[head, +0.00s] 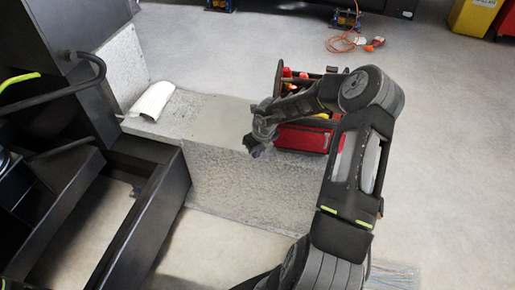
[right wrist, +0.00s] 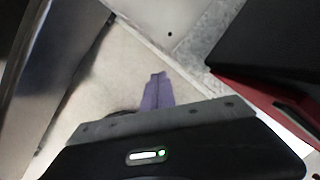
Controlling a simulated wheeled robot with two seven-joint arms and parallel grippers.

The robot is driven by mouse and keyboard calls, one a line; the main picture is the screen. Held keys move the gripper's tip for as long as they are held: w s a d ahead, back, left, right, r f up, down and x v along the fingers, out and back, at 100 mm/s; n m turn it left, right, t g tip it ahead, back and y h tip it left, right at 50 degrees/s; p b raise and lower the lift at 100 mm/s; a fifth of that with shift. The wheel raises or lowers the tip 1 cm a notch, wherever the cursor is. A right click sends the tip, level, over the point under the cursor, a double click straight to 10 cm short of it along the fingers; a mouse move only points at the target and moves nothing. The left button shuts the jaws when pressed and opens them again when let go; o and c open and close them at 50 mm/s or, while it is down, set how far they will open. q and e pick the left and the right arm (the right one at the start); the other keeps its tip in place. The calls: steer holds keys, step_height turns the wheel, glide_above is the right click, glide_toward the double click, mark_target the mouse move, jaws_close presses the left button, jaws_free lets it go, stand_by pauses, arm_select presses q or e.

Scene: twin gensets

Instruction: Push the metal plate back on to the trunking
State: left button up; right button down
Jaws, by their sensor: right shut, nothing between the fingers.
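My right gripper (head: 254,148) is above the front right part of a grey speckled plinth, just left of a red toolbox. In the right wrist view its fingers (right wrist: 157,88) are shut together with nothing between them, over a pale surface. My left gripper is not in view.
The grey plinth (head: 215,165) carries a white cloth (head: 153,100) at its back left. The red toolbox (head: 302,138) with tools stands close to the right gripper. Dark steel frames (head: 160,215) fill the left. Open floor (head: 450,150) lies right; an orange cable (head: 342,43) is farther back.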

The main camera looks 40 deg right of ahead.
steer(key=w+f, duration=0.4)
steer(key=w, duration=0.1)
steer(key=shift+d+f, duration=0.15)
steer(key=shift+f, duration=0.2)
steer(key=shift+w, duration=0.1)
